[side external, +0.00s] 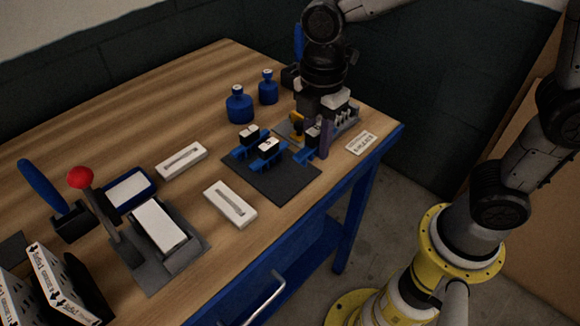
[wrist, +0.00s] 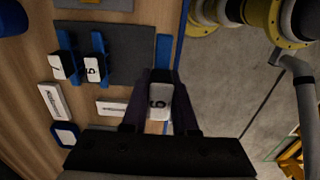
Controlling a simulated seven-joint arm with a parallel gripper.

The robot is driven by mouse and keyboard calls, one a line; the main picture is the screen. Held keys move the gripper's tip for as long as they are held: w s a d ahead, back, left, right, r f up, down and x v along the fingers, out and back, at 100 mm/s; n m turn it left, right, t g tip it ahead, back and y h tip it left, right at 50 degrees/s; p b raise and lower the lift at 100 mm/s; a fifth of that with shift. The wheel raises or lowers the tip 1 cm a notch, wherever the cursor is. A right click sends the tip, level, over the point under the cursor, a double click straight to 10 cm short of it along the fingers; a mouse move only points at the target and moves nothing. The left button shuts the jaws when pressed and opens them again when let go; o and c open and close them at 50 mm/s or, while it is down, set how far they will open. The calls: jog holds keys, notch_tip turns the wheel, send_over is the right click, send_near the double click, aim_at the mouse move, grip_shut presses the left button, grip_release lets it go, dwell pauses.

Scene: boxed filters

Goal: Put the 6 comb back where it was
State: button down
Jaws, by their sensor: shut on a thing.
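My gripper (side external: 318,143) is over the right end of the dark mat (side external: 285,182). In the wrist view my gripper (wrist: 161,92) is shut on a dark block with a white numbered label, which I take to be the 6 comb (wrist: 158,103). The held comb (side external: 311,134) is partly hidden by the fingers in the side view. A blue strip lies just below it, and I cannot tell whether the two touch. Two other combs (side external: 268,148) (side external: 249,132) with white labels and blue bases stand on the mat. In the wrist view one label (wrist: 92,70) looks like a 5.
A white label plate (side external: 361,143) lies near the table edge. Blue bottles (side external: 239,104) stand behind the mat. White slotted blocks (side external: 231,204) lie to the left.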

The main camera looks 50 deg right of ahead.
send_over(290, 180)
jog(key=f, duration=0.5)
jog(key=shift+s+d, duration=0.2)
jog(key=shift+s, duration=0.1)
jog(key=shift+w+a+f, duration=0.1)
jog(key=shift+w+f, duration=0.1)
jog(key=shift+f, duration=0.8)
jog(key=shift+w+a+f, duration=0.1)
jog(key=shift+w+f, duration=0.05)
jog(key=shift+f, duration=0.85)
jog(key=shift+f, duration=0.15)
jog(key=c, duration=0.7)
grip_release()
notch_tip(290, 180, up, 12)
jog(key=shift+r, duration=0.2)
